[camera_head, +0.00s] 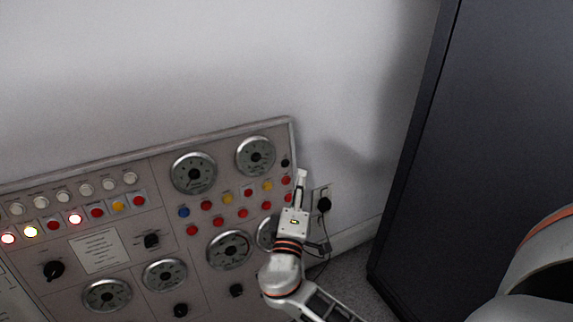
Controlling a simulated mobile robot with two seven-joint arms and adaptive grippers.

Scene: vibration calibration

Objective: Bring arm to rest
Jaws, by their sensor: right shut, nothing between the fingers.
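My right gripper (302,178) is in front of the right edge of a grey control panel (130,205). It is shut, with nothing seen between its fingers, and points up in the picture. Its arm comes in from the bottom, right of the middle, and covers part of a dial at the panel's lower right. I cannot tell whether the fingertips touch the panel. My left gripper does not show.
The panel carries round dials (194,173), coloured buttons (184,212), lit lamps (75,219) and black knobs (53,271). A wall socket (322,204) with a black plug is just right of the gripper. A tall dark cabinet (480,130) stands at the right.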

